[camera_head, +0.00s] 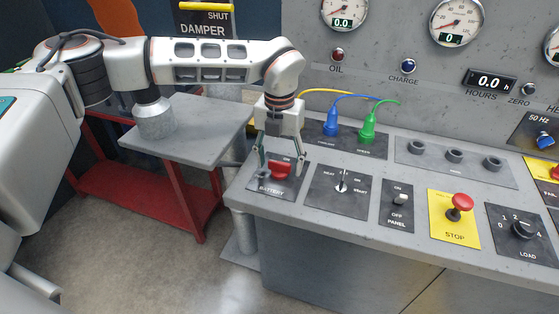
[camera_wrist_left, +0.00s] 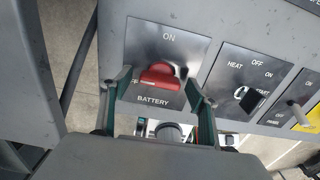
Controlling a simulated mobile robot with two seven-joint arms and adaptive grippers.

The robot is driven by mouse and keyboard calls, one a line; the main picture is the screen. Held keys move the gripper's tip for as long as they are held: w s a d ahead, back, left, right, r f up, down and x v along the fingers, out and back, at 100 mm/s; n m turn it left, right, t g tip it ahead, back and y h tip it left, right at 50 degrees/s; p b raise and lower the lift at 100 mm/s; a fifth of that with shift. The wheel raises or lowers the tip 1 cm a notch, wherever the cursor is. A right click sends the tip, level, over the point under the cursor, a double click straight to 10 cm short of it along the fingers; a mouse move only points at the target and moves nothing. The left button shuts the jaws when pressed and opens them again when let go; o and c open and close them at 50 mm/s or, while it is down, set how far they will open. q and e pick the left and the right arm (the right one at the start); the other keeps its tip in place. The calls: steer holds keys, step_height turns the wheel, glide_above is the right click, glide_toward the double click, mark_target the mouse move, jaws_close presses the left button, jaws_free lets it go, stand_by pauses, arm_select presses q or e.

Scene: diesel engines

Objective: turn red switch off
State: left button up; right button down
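The red switch (camera_head: 281,170) sits on the dark plate labelled BATTERY (camera_head: 270,187) at the left end of the console. It also shows in the left wrist view (camera_wrist_left: 158,76), where ON is printed on the far side and BATTERY on the near side. My left gripper (camera_head: 281,173) points down over the plate. Its two fingers are spread, one on each side of the red switch, in the left wrist view (camera_wrist_left: 157,87). I cannot tell whether a finger touches it. My right gripper is not in view.
The HEAT/START switch plate (camera_head: 340,190) lies just right of the battery plate. Further right are the PANEL switch (camera_head: 400,202), a red STOP button (camera_head: 460,205) and the LOAD knob (camera_head: 523,230). Blue (camera_head: 331,122) and green (camera_head: 367,129) cable plugs stand behind.

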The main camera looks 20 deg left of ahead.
mark_target(280, 163)
arm_select(q)
step_height(280, 163, up, 12)
stand_by(0.7)
